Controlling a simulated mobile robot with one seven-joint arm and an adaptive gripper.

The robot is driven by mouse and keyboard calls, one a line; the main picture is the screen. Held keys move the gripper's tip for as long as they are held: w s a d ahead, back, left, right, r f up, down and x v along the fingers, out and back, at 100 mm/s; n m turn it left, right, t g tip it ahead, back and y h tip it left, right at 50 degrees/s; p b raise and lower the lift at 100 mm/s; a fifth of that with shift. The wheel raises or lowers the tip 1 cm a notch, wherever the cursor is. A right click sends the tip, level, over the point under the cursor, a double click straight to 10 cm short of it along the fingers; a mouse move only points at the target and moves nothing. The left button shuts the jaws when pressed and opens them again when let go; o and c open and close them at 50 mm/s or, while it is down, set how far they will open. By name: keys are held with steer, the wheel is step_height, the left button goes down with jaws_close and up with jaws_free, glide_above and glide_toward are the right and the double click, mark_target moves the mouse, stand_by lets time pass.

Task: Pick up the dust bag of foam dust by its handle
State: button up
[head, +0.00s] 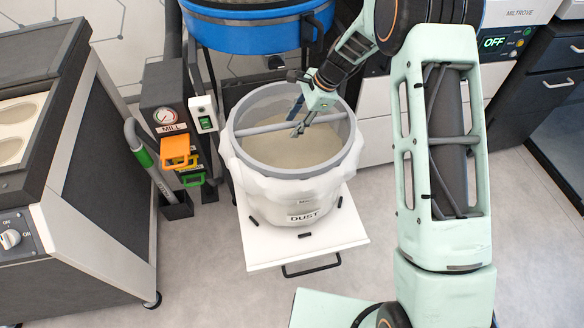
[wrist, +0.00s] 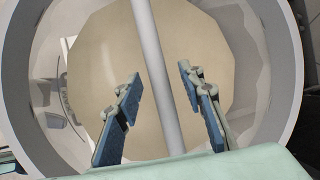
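The dust bag (head: 300,206) is a white, translucent bag with a grey rim and a DUST label. It stands upright on a white pull-out tray and holds beige dust (head: 285,150), which also fills the middle of the wrist view (wrist: 100,50). Its handle is a grey bar (head: 265,128) across the open top. My gripper (head: 298,130) is over the bag's opening at the bar. In the wrist view the bar (wrist: 158,75) runs between the two blue-padded fingers of my gripper (wrist: 158,95), with a gap on both sides. The gripper is open and empty.
The white tray (head: 265,253) has a black handle at its front. A blue drum (head: 255,35) stands above and behind the bag. A MILL post with an orange lever (head: 178,152) and a grey machine (head: 100,170) stand to the left. Floor is clear in front.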

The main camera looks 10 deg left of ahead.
steer(key=shift+a+f, duration=0.25)
steer(key=shift+f, duration=0.3)
jaws_close()
steer(key=shift+w+r, duration=0.1)
steer(key=shift+r, duration=0.05)
